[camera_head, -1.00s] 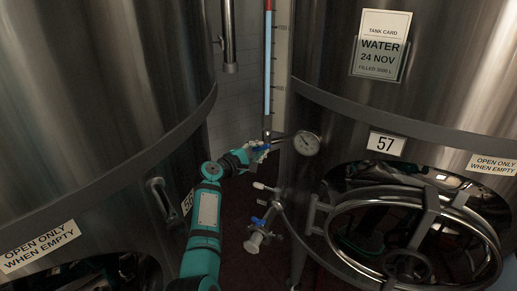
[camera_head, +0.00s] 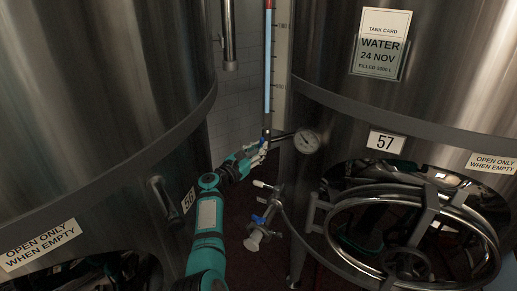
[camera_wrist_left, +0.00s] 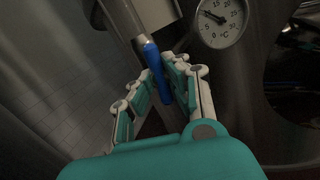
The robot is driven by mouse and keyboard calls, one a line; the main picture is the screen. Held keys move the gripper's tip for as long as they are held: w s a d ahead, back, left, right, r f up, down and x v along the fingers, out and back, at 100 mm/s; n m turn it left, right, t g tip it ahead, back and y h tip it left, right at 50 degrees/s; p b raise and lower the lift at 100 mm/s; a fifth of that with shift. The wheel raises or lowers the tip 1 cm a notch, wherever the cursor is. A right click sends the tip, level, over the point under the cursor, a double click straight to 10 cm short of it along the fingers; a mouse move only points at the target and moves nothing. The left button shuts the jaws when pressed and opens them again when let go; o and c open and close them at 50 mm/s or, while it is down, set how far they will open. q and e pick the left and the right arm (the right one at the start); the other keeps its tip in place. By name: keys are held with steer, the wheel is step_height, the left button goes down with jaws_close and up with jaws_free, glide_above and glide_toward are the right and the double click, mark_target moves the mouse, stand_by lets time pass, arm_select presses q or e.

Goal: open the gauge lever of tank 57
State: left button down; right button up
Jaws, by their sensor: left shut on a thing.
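Tank 57 is the steel tank on the right, with a white "57" plate (camera_head: 386,142). Its sight gauge (camera_head: 267,75) is a tall tube with a blue column and a red top. The blue gauge lever (camera_head: 264,142) is at the tube's foot. In the left wrist view the blue lever (camera_wrist_left: 156,70) points down between the fingers, roughly in line with the tube above it. My left gripper (camera_head: 261,149) is at the lever, shut on it; its fingers (camera_wrist_left: 160,80) lie either side of it. The fingers partly hide the lever. My right gripper is out of view.
A round thermometer (camera_head: 307,141) sits just right of the lever; it is close in the left wrist view (camera_wrist_left: 221,20). Below is a valve with a blue handle (camera_head: 259,220). A wheeled hatch (camera_head: 402,262) is at right. Tank 56 (camera_head: 100,90) stands close on the left.

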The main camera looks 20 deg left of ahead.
arm_select(q)
steer(key=shift+n+t, duration=0.3)
steer(key=shift+n, duration=0.7)
steer(key=c, duration=1.3)
jaws_free()
steer(key=shift+s, duration=0.1)
steer(key=v, duration=0.7)
steer(key=shift+s+f, duration=0.1)
steer(key=shift+s, duration=0.05)
